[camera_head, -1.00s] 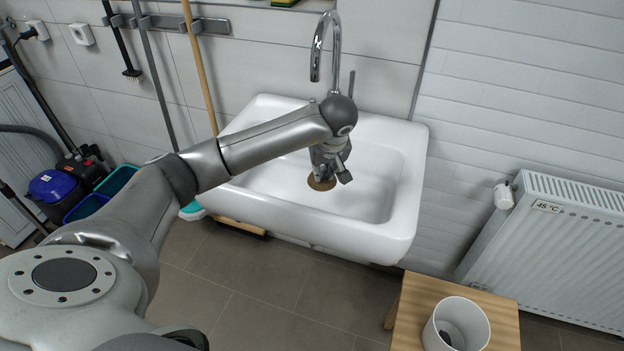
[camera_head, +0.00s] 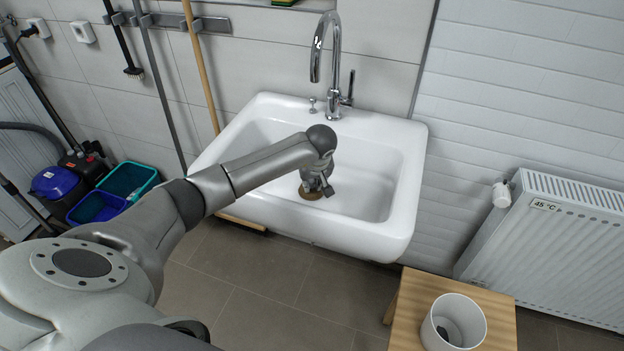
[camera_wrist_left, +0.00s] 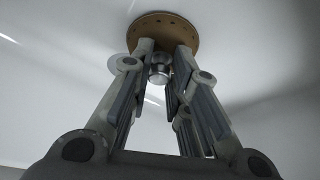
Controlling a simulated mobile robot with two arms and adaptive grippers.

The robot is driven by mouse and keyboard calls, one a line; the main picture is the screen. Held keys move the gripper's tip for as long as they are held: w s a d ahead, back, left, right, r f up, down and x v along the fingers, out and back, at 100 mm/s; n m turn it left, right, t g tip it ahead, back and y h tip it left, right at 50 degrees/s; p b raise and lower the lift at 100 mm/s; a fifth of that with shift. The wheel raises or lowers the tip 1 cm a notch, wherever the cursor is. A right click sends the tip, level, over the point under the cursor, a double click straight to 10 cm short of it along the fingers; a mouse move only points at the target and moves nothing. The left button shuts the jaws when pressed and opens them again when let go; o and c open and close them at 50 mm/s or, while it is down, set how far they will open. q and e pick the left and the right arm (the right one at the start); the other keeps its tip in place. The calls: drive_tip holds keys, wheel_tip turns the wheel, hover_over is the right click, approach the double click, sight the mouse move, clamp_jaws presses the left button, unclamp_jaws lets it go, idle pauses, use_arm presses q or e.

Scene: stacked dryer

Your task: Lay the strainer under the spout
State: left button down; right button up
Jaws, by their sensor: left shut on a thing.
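The strainer is a round brown disc with small holes and a metal knob. It shows in the wrist view (camera_wrist_left: 178,31) and, partly hidden by my gripper, in the head view (camera_head: 311,193). My left gripper (camera_head: 318,186) points down into the white sink (camera_head: 400,215) and is shut on the strainer's knob, as the left wrist view shows (camera_wrist_left: 161,72). The strainer is low in the basin; I cannot tell whether it touches the bottom. The chrome spout (camera_head: 315,72) arches over the back of the sink, behind my gripper. My right gripper is out of view.
A tap lever (camera_head: 350,88) stands beside the spout. A wooden stool (camera_head: 407,305) with a white bin (camera_head: 455,318) is at the front right, near a radiator (camera_head: 560,240). A wooden broom handle (camera_head: 203,75) leans at the left. The right of the basin is clear.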

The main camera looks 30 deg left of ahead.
use_arm(q)
drive_tip(key=shift+f, duration=0.15)
drive_tip(key=c, duration=1.4)
unclamp_jaws()
drive_tip(key=shift+o, duration=0.2)
drive_tip(key=shift+r, duration=0.3)
drive_tip(key=b+v, duration=0.1)
drive_tip(key=v, duration=1.1)
drive_tip(key=shift+f, duration=0.15)
